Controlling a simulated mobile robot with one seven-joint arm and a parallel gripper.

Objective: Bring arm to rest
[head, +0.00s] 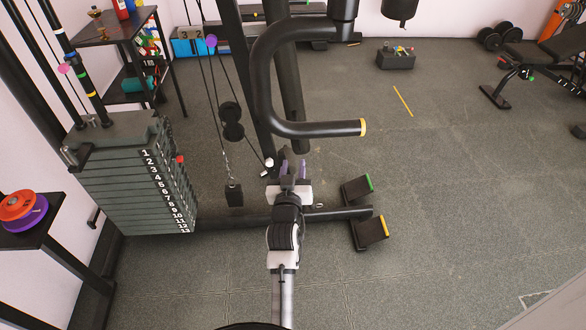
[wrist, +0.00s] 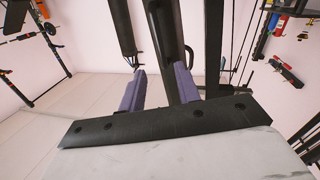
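My gripper (head: 293,166) is in the middle of the head view, at the end of my outstretched arm. It is in front of the dark upright of a weight machine. Its two purple fingers stand apart, and I see nothing held between them. In the wrist view, the gripper (wrist: 159,69) also shows its fingers spread, with the dark machine parts behind them. An orange plate (head: 17,205) lies on a purple plate (head: 30,217) on a black side table (head: 55,257) at the left edge, away from my gripper.
A numbered weight stack (head: 130,185) stands left of my arm. A curved black handle (head: 310,129) hangs just above my gripper. Foot pegs with green and yellow ends (head: 368,230) are close on the right. Farther right the grey floor (head: 470,210) is open.

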